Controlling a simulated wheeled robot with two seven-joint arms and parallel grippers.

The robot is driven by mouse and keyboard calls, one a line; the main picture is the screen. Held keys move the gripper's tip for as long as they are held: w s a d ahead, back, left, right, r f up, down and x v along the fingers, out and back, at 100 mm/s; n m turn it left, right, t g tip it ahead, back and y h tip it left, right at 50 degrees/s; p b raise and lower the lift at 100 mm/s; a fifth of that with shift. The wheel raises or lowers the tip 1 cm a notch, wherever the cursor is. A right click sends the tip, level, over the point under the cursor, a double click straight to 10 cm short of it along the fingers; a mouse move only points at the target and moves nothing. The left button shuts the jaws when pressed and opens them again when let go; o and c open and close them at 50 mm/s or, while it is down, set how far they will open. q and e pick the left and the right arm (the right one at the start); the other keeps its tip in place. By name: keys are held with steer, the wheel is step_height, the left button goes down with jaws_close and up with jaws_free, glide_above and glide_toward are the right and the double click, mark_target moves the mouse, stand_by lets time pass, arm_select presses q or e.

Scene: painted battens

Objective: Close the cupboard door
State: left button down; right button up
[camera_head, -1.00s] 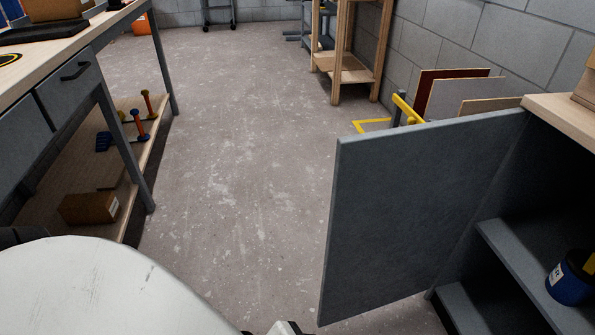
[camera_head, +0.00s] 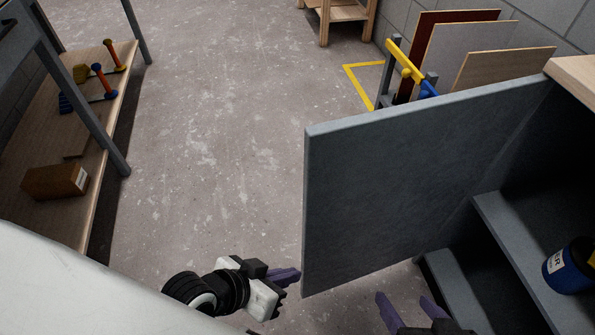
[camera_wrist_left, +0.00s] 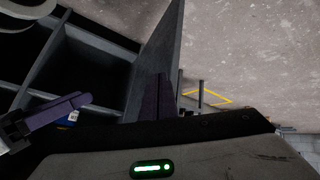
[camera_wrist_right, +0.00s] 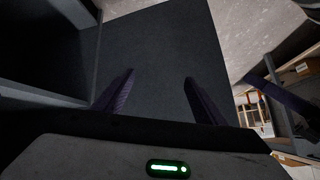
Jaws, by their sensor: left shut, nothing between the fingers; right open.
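The grey cupboard door (camera_head: 410,180) stands wide open, swung out from the cupboard at the right of the head view. My left gripper (camera_head: 287,273) is shut and empty, close to the door's lower free corner; I cannot tell whether it touches. The left wrist view shows its fingers (camera_wrist_left: 157,97) by the door (camera_wrist_left: 158,50), seen nearly edge-on. My right gripper (camera_head: 407,305) is open and empty, low on the cupboard side of the door. In the right wrist view, the door (camera_wrist_right: 160,50) lies beyond its spread fingers (camera_wrist_right: 158,88).
The cupboard's shelf (camera_head: 520,245) bears a blue tin (camera_head: 568,268). Several boards (camera_head: 465,45) stand in a rack behind the door. A workbench with a low shelf (camera_head: 95,190) holding a cardboard box (camera_head: 55,182) is at the left. Open floor (camera_head: 215,130) lies between.

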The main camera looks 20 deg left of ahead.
steer(key=o, duration=0.6)
steer(key=shift+s+d+p, duration=0.25)
steer(key=shift+s+p, duration=0.3)
steer(key=shift+s, duration=0.65)
steer(key=shift+c, duration=0.2)
arm_select(q)
steer(key=w+a+r+n+h+p, duration=0.1)
steer(key=w+a+r+n+h, duration=0.4)
steer(key=r, duration=0.4)
steer(key=w+a+r+n+h+p, duration=0.2)
steer(key=w+a+r+n+h, duration=0.1)
steer(key=a+r+h, duration=0.45)
steer(key=w+d+r, duration=0.1)
steer(key=d, duration=1)
steer(key=shift+r+t+y, duration=0.2)
steer(key=shift+t+y, duration=0.2)
steer(key=shift+y, duration=0.05)
arm_select(e)
steer(key=shift+s+d+r+m+t+h, duration=0.25)
steer(key=shift+d+r+m+t+h, duration=0.2)
steer(key=shift+d+r+t, duration=0.45)
arm_select(q)
steer(key=shift+w+d, duration=0.1)
steer(key=shift+d, duration=0.05)
arm_select(e)
steer(key=shift+a+r+g, duration=0.1)
steer(key=shift+g, duration=0.2)
